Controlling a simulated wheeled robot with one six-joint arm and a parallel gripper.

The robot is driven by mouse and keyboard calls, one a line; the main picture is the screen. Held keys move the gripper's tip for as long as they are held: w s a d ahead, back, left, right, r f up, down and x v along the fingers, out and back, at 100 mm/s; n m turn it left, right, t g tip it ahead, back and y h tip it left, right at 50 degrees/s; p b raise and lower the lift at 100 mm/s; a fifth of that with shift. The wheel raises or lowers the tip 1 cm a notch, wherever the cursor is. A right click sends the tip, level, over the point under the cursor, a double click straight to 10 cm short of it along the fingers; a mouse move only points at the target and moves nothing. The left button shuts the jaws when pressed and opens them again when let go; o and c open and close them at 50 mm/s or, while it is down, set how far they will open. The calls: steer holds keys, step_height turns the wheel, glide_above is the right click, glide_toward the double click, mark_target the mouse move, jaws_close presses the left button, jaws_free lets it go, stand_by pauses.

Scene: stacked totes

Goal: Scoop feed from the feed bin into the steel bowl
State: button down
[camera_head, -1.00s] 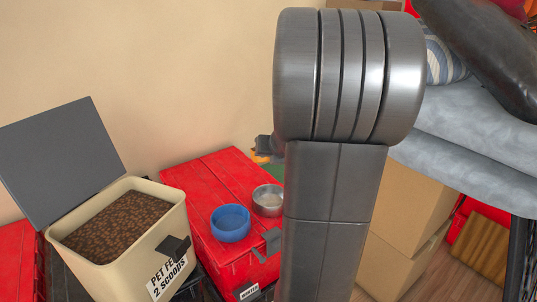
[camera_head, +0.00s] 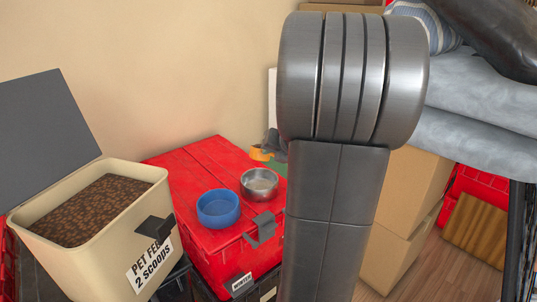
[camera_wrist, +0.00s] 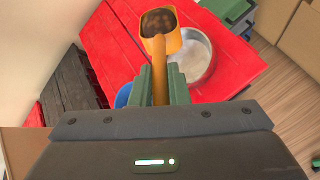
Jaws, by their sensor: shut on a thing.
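My gripper (camera_wrist: 160,88) is shut on the handle of an orange scoop (camera_wrist: 173,42). Brown feed shows in the scoop's cup in the wrist view. The cup overlaps the left rim of the steel bowl (camera_wrist: 208,60) there; its height above the bowl is hard to tell. In the head view the scoop (camera_head: 261,154) shows beside my arm, which hides most of the gripper. The steel bowl (camera_head: 259,190) looks empty on the red tote lid. The cream feed bin (camera_head: 100,245), lid open, holds brown feed (camera_head: 85,212) at the left.
A blue bowl (camera_head: 218,220) stands on the red tote (camera_head: 180,172), left of the steel bowl; my gripper partly hides it (camera_wrist: 123,95) in the wrist view. Cardboard boxes (camera_head: 395,200) and grey cushions (camera_head: 460,135) stand at the right. The wall is behind.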

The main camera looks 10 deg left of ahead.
steer(key=d+f+m+y, duration=0.1)
steer(key=m, duration=0.2)
steer(key=d+f+m+y, duration=0.1)
steer(key=m+y, duration=0.1)
steer(key=m, duration=0.1)
steer(key=d+f+m+t+y, duration=0.1)
steer(key=m, duration=0.3)
steer(key=shift+w+d+b, duration=0.25)
steer(key=shift+w+b, duration=0.1)
steer(key=shift+b, duration=0.05)
